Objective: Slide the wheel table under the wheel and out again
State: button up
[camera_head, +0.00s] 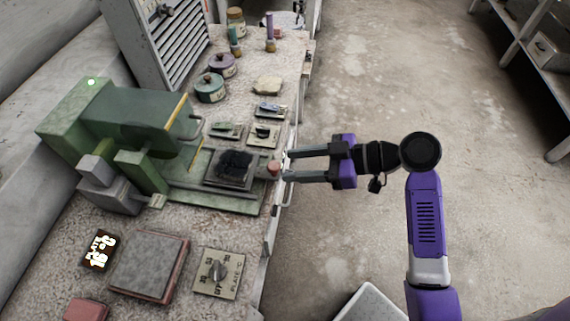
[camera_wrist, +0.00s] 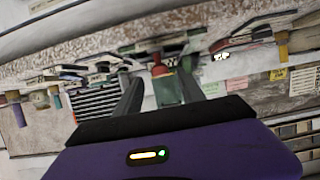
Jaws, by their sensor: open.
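A green grinding machine (camera_head: 110,125) stands on the bench at the left in the head view. Its hood covers most of the wheel, which I cannot make out clearly. The wheel table (camera_head: 212,181) is a flat plate right of the hood, with a dark rough patch on top. A red knob (camera_head: 273,167) sits at its right end, near the bench's edge. My gripper (camera_head: 288,166) is open, pointing left, its fingers apart on either side of the knob's line. In the wrist view the knob (camera_wrist: 159,70) shows between the fingertips; I see no contact.
Small plates with switches (camera_head: 264,134) lie behind the table, with lidded pots (camera_head: 210,88) beyond. A grey slab (camera_head: 150,265) and a dial plate (camera_head: 217,271) lie in front. A slatted cabinet (camera_head: 165,40) stands at the back.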

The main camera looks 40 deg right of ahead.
jog(key=shift+v, duration=2.15)
jog(key=w+d+f+m+t+h, duration=0.1)
jog(key=d+m+t+h, duration=0.2)
jog(key=d+m+h, duration=0.75)
jog(key=s+a+r+n+t+y, duration=0.1)
jog(key=s+a+n+y, duration=0.1)
jog(key=s+a, duration=1.8)
jog(key=shift+a+n+y, duration=0.35)
jog(key=shift+a+n, duration=0.3)
jog(key=shift+a, duration=0.3)
